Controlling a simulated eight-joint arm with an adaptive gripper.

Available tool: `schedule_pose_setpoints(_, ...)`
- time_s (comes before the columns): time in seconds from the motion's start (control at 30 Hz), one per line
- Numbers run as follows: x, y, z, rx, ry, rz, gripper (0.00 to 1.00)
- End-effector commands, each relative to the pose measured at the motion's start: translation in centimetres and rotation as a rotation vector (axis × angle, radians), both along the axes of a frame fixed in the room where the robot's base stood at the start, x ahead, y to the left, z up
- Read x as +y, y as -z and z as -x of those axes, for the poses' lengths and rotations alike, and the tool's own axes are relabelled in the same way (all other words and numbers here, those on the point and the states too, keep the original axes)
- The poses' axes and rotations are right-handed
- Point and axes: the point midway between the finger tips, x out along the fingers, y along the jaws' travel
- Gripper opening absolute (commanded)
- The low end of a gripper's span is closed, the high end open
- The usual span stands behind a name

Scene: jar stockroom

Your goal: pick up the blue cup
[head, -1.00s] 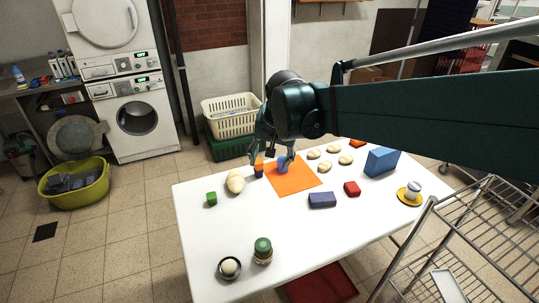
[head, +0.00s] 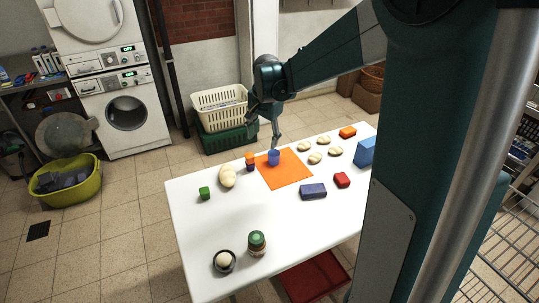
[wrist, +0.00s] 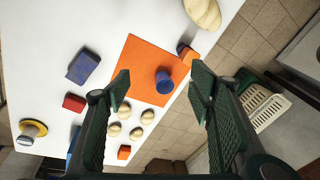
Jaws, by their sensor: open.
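The blue cup (head: 273,158) stands upright on the orange mat (head: 290,178), near the mat's far left corner. In the wrist view the blue cup (wrist: 164,84) shows on the orange mat (wrist: 135,65), between the spread fingers in the picture. My gripper (head: 264,129) is open and empty, above and behind the cup. In the wrist view my gripper (wrist: 160,76) has its fingers wide apart. They appear apart from the cup, with nothing between them at their level.
An orange-and-purple item (head: 250,162) stands close left of the cup, beside a pale potato-like lump (head: 227,177). Several pale lumps (head: 315,158) lie right of the mat. A dark blue block (head: 313,191) and red block (head: 342,180) lie in front.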

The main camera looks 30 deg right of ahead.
Motion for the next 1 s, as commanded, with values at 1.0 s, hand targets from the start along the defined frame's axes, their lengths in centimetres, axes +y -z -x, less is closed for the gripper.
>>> schedule_pose_setpoints(1.0,-9.1,12.9,-10.7,0.162,0.467,-0.082,0.53)
